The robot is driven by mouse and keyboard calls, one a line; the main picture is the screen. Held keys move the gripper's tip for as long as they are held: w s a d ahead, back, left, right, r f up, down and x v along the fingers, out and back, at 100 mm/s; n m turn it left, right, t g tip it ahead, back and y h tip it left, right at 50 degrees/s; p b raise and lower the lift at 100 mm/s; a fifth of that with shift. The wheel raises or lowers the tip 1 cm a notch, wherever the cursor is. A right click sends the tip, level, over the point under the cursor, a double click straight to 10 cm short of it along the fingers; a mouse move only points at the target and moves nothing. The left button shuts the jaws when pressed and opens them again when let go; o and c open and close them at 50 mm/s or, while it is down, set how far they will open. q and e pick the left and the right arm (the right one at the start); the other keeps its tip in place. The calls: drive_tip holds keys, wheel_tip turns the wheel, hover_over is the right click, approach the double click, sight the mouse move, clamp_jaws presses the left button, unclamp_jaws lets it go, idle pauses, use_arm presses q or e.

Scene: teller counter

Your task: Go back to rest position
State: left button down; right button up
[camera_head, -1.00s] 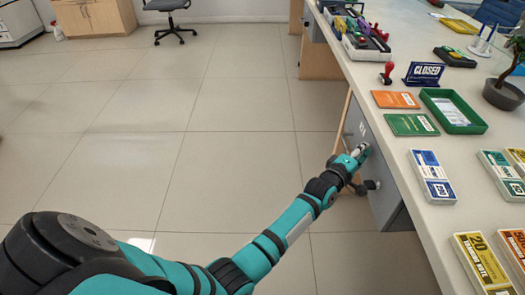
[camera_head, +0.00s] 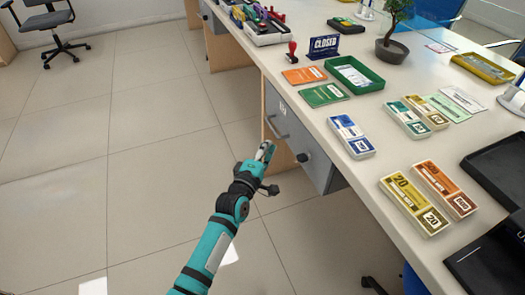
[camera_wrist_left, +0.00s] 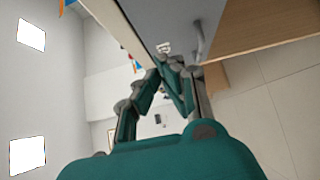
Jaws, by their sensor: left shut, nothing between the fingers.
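My left gripper (camera_head: 266,152) is teal and grey and reaches in from the bottom of the head view. It is beside the grey drawer unit (camera_head: 316,167) under the counter, close to the drawer handle (camera_head: 275,127). Its fingers are shut with nothing between them. In the left wrist view the fingertips (camera_wrist_left: 172,62) come together just below the grey drawer front (camera_wrist_left: 180,22), and a handle (camera_wrist_left: 197,42) shows to their right. I cannot tell whether the gripper touches the unit. My right gripper is not in view.
The white counter (camera_head: 390,165) carries banknote bundles (camera_head: 416,204), a green tray (camera_head: 354,75), a closed sign (camera_head: 324,47) and a potted plant (camera_head: 392,50). An office chair (camera_head: 52,30) stands at the far left. The tiled floor (camera_head: 100,150) left of the counter is clear.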

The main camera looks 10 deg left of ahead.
use_arm(q)
drive_tip(key=shift+s+a, duration=0.25)
drive_tip(key=shift+s, duration=0.9)
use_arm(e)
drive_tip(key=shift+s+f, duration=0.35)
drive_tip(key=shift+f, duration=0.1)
